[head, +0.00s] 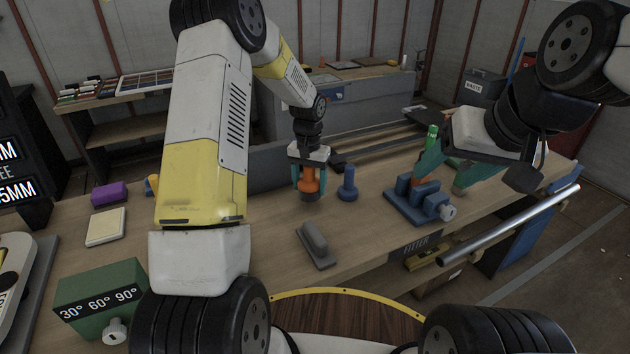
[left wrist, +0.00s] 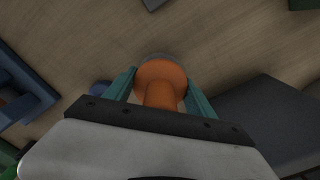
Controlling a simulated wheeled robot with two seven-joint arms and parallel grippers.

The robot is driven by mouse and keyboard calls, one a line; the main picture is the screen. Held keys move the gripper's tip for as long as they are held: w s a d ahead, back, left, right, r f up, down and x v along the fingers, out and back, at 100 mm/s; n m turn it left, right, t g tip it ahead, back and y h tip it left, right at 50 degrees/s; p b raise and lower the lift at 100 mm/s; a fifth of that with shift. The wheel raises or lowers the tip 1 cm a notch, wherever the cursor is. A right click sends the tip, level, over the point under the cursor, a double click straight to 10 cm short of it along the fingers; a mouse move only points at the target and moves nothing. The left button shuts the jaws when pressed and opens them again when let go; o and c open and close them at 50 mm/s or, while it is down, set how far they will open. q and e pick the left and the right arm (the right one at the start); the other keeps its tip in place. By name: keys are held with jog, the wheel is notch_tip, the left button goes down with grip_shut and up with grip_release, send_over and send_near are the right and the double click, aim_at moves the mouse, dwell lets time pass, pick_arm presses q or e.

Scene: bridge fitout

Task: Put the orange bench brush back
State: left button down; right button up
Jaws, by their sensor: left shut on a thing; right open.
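The orange bench brush (head: 309,183) stands upright at the middle of the wooden bench, with a dark base at its foot. My left gripper (head: 310,178) is shut on it from above, teal fingers on either side. In the left wrist view the orange brush (left wrist: 160,80) sits between the two teal fingers (left wrist: 160,90). Whether its base touches the bench is hard to tell. My right gripper (head: 445,170) is open above and around the blue vise-like block (head: 420,198) on the right, with a small orange thing partly hidden between its fingers.
A blue peg-shaped thing (head: 348,186) stands just right of the brush. A grey-handled float (head: 316,245) lies nearer the front edge. A green angle box (head: 98,300), a cream pad (head: 106,227) and a purple block (head: 109,194) are at left. A metal tube (head: 510,225) juts out at right.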

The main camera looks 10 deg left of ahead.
pick_arm(q)
jog(key=shift+f, duration=1.85)
jog(key=shift+f, duration=0.15)
jog(key=shift+c, duration=1.6)
grip_release()
